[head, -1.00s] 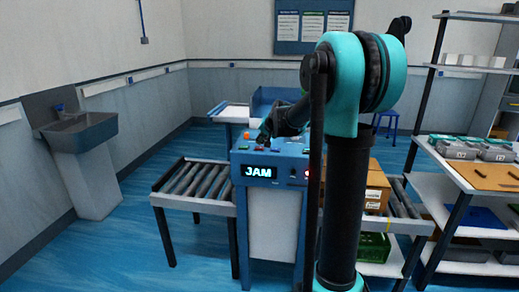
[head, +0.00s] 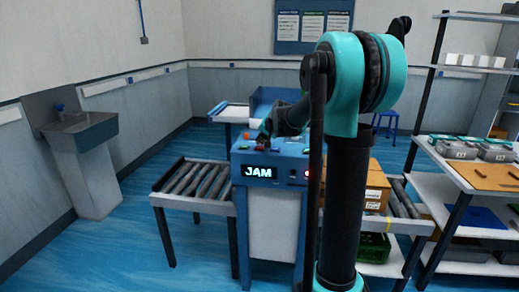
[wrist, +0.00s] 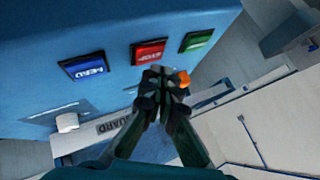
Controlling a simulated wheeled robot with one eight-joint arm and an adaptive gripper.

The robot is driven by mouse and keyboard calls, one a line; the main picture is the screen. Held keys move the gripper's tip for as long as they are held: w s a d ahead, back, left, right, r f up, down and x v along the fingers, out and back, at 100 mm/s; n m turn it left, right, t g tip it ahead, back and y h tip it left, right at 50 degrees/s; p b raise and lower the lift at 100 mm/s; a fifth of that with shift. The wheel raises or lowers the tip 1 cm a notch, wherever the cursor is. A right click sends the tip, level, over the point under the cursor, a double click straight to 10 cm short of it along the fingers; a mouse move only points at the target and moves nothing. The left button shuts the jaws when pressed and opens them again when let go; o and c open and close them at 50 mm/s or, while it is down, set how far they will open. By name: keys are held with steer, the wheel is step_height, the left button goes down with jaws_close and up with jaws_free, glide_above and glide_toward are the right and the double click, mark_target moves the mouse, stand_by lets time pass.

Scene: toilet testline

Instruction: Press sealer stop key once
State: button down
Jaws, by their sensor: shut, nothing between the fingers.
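The sealer (head: 270,158) is a blue machine whose front display (head: 259,172) reads JAM. In the wrist view its blue panel carries a red STOP key (wrist: 149,51) between a blue MENU key (wrist: 83,67) and a green key (wrist: 197,40). My gripper (wrist: 157,74) is shut and empty, with its tips just beside the lower edge of the STOP key in that view. I cannot tell whether the tips touch the key or the panel. In the head view my gripper (head: 264,140) is over the sealer's top, small and partly dark.
An orange part (wrist: 183,79) shows right beside my fingertips. A white knob (wrist: 67,122) and a GUARD label (wrist: 113,124) lie nearby. A roller conveyor (head: 195,181) stands left of the sealer, a cardboard box (head: 376,188) right. A shelf rack (head: 468,178) is at far right.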

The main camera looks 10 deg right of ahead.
mark_target(260, 148)
steer(key=shift+f, duration=0.15)
steer(key=shift+f, duration=0.3)
steer(key=shift+f, duration=0.35)
stand_by(0.5)
steer(key=shift+r, duration=0.15)
stand_by(0.3)
steer(key=shift+r, duration=0.65)
steer(key=shift+r, duration=2.5)
